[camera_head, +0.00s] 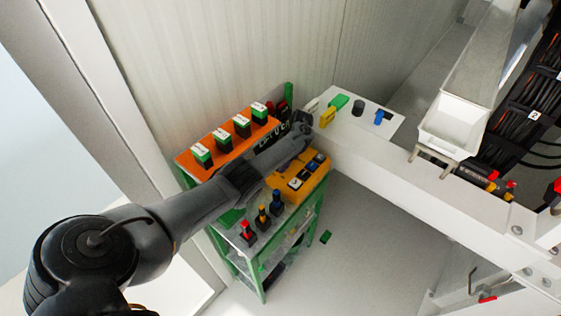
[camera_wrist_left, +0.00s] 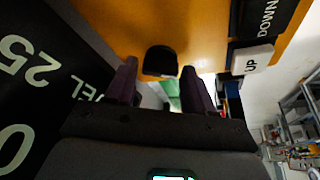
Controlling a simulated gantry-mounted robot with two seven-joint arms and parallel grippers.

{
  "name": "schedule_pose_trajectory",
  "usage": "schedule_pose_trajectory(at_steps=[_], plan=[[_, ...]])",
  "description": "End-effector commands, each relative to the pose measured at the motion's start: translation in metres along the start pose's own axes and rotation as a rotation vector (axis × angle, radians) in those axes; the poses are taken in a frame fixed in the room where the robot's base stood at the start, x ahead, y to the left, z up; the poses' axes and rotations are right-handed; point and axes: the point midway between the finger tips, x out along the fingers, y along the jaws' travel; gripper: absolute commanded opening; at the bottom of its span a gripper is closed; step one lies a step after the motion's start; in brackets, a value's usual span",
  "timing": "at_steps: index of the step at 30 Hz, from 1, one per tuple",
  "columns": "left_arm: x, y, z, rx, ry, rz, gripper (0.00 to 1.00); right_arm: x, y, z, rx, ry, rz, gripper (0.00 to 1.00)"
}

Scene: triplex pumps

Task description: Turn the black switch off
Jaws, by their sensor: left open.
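In the left wrist view a black rounded knob (camera_wrist_left: 160,60) stands on an orange-yellow surface, between and just beyond my fingertips; contact cannot be told. It looks like the black switch, but its on/off position is unclear. My left gripper (camera_wrist_left: 159,70) is open around an empty gap, with one finger at each side of the knob. In the head view my left arm reaches over the green-framed cart and its gripper (camera_head: 303,122) is small and dark near the white beam's end. The knob by the gripper is hidden there. Another black round knob (camera_head: 359,105) sits on the white beam. My right gripper is not visible.
The yellow box (camera_head: 318,186) has buttons, with UP (camera_wrist_left: 252,61) and DOWN labels close to the right finger. An orange box (camera_head: 190,166) with several green-topped switches lies left of my arm. Small red, yellow and blue levers (camera_head: 262,218) stand at the cart's front.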

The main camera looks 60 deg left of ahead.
Motion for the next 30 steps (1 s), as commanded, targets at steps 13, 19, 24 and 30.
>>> schedule_pose_trajectory(at_steps=[13,19,24,30], plan=[[-0.001,0.000,0.000,0.002,0.001,0.000,0.12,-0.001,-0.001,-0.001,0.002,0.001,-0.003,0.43],[-0.002,-0.001,-0.001,0.034,0.002,0.012,0.12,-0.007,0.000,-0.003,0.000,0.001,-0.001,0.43],[-0.004,-0.002,-0.002,0.110,0.003,0.044,0.12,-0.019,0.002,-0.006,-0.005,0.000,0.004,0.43],[-0.005,-0.003,-0.003,0.254,0.004,0.103,0.12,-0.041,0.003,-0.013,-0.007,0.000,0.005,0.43]])
